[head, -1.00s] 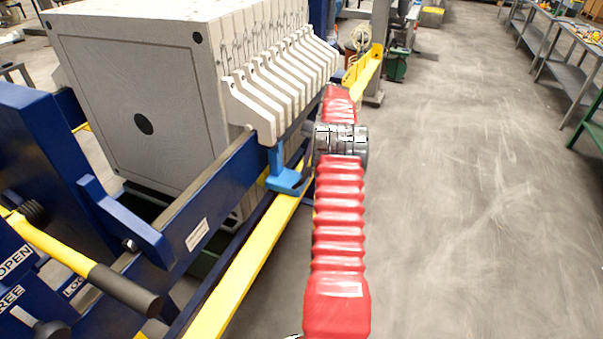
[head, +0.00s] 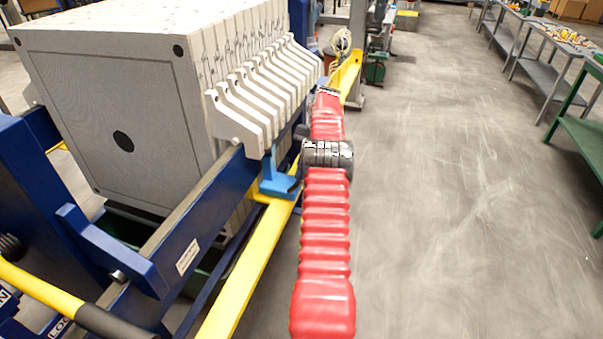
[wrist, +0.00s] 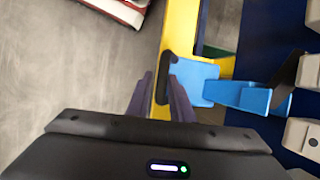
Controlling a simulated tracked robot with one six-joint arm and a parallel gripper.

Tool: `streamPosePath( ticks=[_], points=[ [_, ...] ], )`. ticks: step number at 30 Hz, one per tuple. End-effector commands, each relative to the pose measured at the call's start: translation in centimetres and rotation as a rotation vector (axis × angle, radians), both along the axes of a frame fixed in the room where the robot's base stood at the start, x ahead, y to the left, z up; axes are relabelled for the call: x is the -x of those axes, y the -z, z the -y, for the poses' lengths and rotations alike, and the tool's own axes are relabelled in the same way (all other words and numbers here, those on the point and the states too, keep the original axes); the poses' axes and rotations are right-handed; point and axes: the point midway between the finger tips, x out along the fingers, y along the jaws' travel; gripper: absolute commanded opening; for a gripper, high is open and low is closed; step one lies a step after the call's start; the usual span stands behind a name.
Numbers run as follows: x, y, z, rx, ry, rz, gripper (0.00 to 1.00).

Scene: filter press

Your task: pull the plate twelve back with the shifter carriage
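The blue shifter carriage (head: 280,183) sits on the yellow rail (head: 240,275) beside the front end of the plate stack. In the wrist view the carriage (wrist: 205,82) lies ahead of my gripper (wrist: 160,82), with a dark upright grip (wrist: 163,80) at its left end. My gripper's two fingers are apart, with the dark grip between them; the right finger is close to it, and I cannot tell whether it touches. The plates (head: 235,60) stand packed together with white handles (head: 265,90) on the near side. I cannot tell which one is plate twelve. My arm hides the gripper in the head view.
A blue side beam (head: 200,215) runs along the press. A lever with a yellow shaft (head: 40,290) and black grip is at lower left. Grey floor (head: 430,200) is open to the right, with benches (head: 545,70) beyond. White handles (wrist: 305,135) edge the wrist view.

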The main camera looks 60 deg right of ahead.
Motion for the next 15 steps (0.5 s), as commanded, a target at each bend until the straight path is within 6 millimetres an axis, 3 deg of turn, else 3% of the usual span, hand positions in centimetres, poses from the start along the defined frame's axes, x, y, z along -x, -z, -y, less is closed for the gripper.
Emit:
streamPosePath(
  ticks=[5, 15],
  points=[
    [0.11, -0.07, 0.08, 0.001, 0.002, 0.000, 0.32],
    [0.06, -0.39, 0.05, 0.000, 0.003, 0.001, 0.32]
  ],
)
